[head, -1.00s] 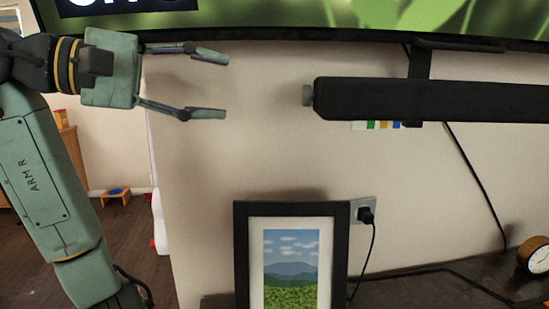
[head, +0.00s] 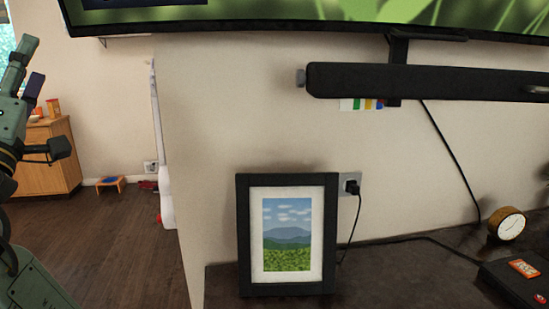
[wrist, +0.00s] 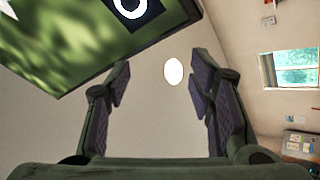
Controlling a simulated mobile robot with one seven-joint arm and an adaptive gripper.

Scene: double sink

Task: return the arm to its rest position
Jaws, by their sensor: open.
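My gripper (head: 32,70) is at the far left edge of the head view, pointing up, with part of it and my arm cut off by the frame. In the wrist view my gripper (wrist: 160,85) has its two fingers spread wide apart. Nothing is between them; a bright white oval shows on the surface beyond. The fingers touch nothing that I can see.
A picture frame (head: 244,235) stands on a dark counter (head: 222,285) by the wall. A black bar (head: 420,80) hangs under a screen (head: 300,15). A round clock (head: 508,225) sits at right. A wooden cabinet (head: 45,175) stands far left; the floor (head: 125,245) before it looks clear.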

